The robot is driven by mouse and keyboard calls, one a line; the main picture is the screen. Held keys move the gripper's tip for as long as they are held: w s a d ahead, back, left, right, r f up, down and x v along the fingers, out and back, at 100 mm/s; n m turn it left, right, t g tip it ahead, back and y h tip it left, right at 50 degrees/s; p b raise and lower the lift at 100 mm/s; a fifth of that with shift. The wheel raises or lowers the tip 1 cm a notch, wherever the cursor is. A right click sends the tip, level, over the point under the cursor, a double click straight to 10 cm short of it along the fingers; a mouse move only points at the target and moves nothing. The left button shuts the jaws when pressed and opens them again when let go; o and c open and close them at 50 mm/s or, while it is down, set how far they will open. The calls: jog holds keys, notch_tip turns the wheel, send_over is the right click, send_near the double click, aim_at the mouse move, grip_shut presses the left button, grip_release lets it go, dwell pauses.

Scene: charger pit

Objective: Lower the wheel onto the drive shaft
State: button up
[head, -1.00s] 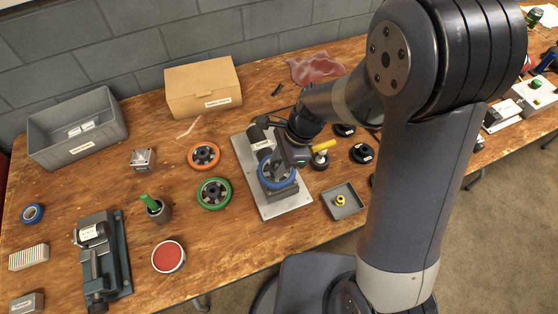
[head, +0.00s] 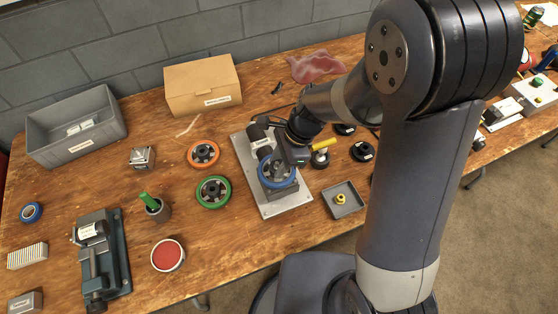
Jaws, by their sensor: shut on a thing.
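My gripper (head: 289,154) is shut on a blue-rimmed wheel (head: 264,180). It holds the wheel over the drive unit on a light grey base plate (head: 268,210). The drive shaft is hidden under the wheel and gripper. I cannot tell whether the wheel is around the shaft or just above it. An orange-rimmed wheel (head: 192,159) and a green-rimmed wheel (head: 223,202) lie flat on the bench to the left of the plate.
A small grey tray (head: 355,207) with yellow pieces stands right of the plate. Black round parts (head: 363,151) lie behind it. A green-handled tool in a cup (head: 162,214), a red-topped tin (head: 168,256) and a vise (head: 115,270) stand to the left. A cardboard box (head: 190,78) is behind.

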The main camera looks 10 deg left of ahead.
jog(key=o, duration=1.2)
jog(key=shift+f, duration=0.1)
jog(key=c, duration=0.4)
jog(key=shift+r+p, duration=2.85)
jog(key=shift+r, duration=0.2)
